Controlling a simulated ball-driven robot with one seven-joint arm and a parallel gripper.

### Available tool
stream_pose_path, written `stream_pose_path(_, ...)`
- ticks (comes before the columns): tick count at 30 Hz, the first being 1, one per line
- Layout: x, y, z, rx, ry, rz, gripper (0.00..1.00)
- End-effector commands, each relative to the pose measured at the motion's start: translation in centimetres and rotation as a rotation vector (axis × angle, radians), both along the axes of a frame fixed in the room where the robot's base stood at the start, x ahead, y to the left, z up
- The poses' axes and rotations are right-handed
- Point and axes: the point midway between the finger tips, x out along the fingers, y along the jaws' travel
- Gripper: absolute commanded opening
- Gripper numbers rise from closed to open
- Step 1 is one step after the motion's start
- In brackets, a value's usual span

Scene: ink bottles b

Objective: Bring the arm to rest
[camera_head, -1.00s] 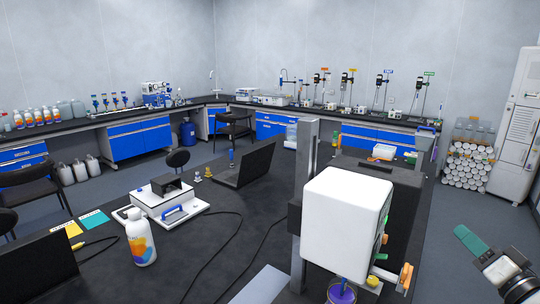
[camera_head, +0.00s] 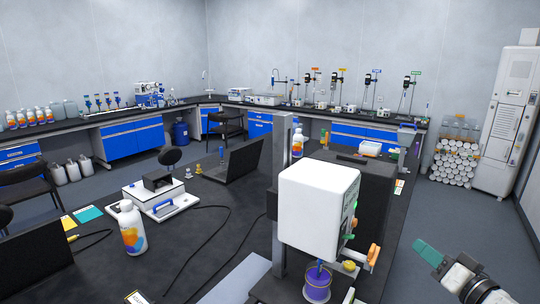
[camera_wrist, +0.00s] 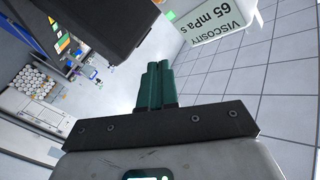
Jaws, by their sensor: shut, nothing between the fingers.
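My gripper (camera_head: 428,252) is at the lower right of the head view, out over the floor beside the dark bench (camera_head: 215,245). It also shows in the wrist view (camera_wrist: 158,70), where its green fingers are together with nothing between them. A white device (camera_head: 318,205) on a grey column stands on the bench, to the left of my gripper and apart from it. A cup of purple ink (camera_head: 317,285) sits under the device. In the wrist view, a white panel (camera_wrist: 220,20) reads "VISCOSITY 65 mPa s".
A white bottle with a colourful label (camera_head: 132,230) stands on the bench, near a white instrument (camera_head: 160,197) and an open laptop (camera_head: 235,162). A rack of white rolls (camera_head: 455,160) and a tall white cabinet (camera_head: 508,120) stand at the right. The floor (camera_head: 460,215) between is clear.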

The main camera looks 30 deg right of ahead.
Motion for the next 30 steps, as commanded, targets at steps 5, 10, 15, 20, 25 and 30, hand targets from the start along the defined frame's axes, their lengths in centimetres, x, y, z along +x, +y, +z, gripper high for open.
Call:
stream_pose_path(5,2.5,4.2,-3.5,-0.001,0.134,0.088,0.00)
stream_pose_path(10,4.3,10.1,-8.3,-0.022,0.331,0.207,0.00)
stream_pose_path(15,4.1,18.1,-14.4,-0.093,0.615,0.369,0.00)
stream_pose_path(20,2.0,23.1,-18.2,-0.179,0.828,0.473,0.00)
stream_pose_path(25,-0.3,26.0,-20.4,-0.262,0.982,0.540,0.00)
stream_pose_path(30,-2.5,27.9,-21.8,-0.341,1.103,0.586,0.00)
